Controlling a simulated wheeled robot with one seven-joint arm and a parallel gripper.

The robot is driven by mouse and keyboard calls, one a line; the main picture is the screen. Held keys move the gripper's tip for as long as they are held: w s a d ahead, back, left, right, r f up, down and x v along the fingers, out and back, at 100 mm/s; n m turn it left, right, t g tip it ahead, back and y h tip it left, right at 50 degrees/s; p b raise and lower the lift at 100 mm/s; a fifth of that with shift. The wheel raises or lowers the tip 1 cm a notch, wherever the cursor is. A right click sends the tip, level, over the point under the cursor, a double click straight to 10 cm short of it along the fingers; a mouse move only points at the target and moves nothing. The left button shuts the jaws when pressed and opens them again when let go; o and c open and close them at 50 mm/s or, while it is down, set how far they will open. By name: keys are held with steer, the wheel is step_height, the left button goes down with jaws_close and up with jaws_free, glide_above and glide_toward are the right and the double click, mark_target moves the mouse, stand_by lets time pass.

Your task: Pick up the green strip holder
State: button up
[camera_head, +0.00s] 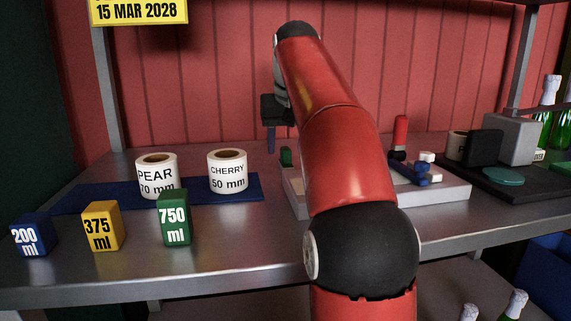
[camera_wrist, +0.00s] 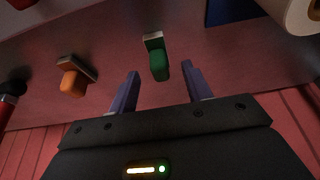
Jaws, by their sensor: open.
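The green strip holder (camera_wrist: 158,60) shows in the wrist view, a small green block with a pale metal-like piece at one end. It appears between and just beyond the fingertips of my gripper (camera_wrist: 160,80), which is open and empty. In the camera_head view a small green piece (camera_head: 286,156), apparently the same holder, stands at the left back of the grey tray (camera_head: 292,200). My gripper (camera_head: 271,143) is above and a little left of it there, fingers pointing down. My arm hides much of the tray.
An orange holder (camera_wrist: 72,82) lies left of the green one in the wrist view. The PEAR roll (camera_head: 156,180) and CHERRY roll (camera_head: 227,175) stand on a blue mat (camera_head: 95,197). A green 750 ml block (camera_head: 174,220) stands in front. A red-handled tool (camera_head: 400,132) is right.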

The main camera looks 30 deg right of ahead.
mark_target(286, 148)
steer(key=x, duration=0.3)
steer(key=shift+f+b, duration=0.2)
steer(key=shift+b, duration=0.2)
steer(key=shift+r, duration=0.1)
steer(key=c, duration=1.1)
steer(key=shift+o, duration=0.2)
steer(key=shift+r, duration=0.1)
jaws_close()
